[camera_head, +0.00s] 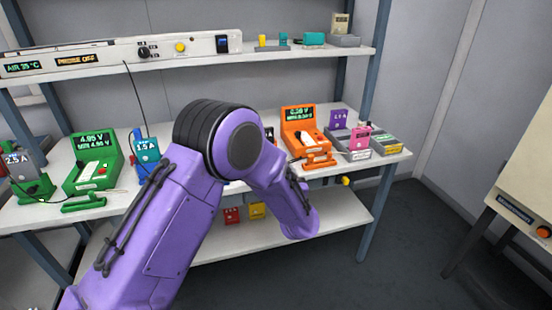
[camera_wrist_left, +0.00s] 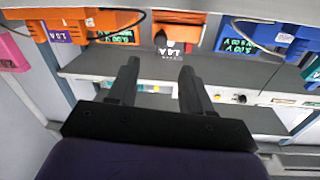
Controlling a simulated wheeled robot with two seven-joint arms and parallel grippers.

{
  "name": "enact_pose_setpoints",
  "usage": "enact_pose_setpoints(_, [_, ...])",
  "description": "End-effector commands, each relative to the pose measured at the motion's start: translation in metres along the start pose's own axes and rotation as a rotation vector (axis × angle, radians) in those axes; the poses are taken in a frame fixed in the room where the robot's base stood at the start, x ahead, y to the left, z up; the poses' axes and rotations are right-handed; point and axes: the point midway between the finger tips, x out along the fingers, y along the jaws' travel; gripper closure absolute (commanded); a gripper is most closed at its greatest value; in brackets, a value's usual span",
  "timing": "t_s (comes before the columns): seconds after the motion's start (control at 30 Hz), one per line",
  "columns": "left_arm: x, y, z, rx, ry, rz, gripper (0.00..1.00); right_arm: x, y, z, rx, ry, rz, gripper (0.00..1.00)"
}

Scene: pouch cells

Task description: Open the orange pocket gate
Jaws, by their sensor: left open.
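The orange tester (camera_head: 300,124) stands on the bench with a lit display and a white piece in it. Its orange gate (camera_head: 320,162) is a low bar at the front; I cannot tell whether it is open or closed. In the left wrist view, which looks upside down, an orange bar (camera_wrist_left: 75,16) crosses the upper left, near a green display. My left gripper (camera_wrist_left: 157,75) is open and empty, its two dark fingers apart and clear of the orange bar. In the head view my purple arm hides that gripper. My right gripper is not in view.
Purple (camera_head: 339,119) and pink (camera_head: 357,140) cards stand right of the orange tester. A shelf with a control panel (camera_head: 120,56) is above.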

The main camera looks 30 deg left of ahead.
Motion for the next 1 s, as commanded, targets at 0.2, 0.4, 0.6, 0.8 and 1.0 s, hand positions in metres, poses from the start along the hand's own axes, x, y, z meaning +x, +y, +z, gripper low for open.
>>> enact_pose_setpoints(0.2, [0.045, -0.002, 0.0, 0.001, -0.002, -0.003, 0.5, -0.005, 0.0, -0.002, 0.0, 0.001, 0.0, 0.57])
enact_pose_setpoints(0.4, [0.084, -0.001, 0.002, 0.003, -0.003, 0.001, 0.5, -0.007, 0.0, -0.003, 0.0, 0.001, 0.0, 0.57])
enact_pose_setpoints(0.6, [0.099, -0.001, 0.002, 0.005, -0.003, 0.002, 0.5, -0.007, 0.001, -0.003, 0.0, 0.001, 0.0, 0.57])
enact_pose_setpoints(0.8, [0.099, 0.0, 0.002, 0.005, -0.003, 0.003, 0.5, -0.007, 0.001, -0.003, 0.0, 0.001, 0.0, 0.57])
enact_pose_setpoints(1.0, [0.099, 0.0, 0.002, 0.005, -0.003, 0.004, 1.0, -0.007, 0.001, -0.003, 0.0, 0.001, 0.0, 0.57])
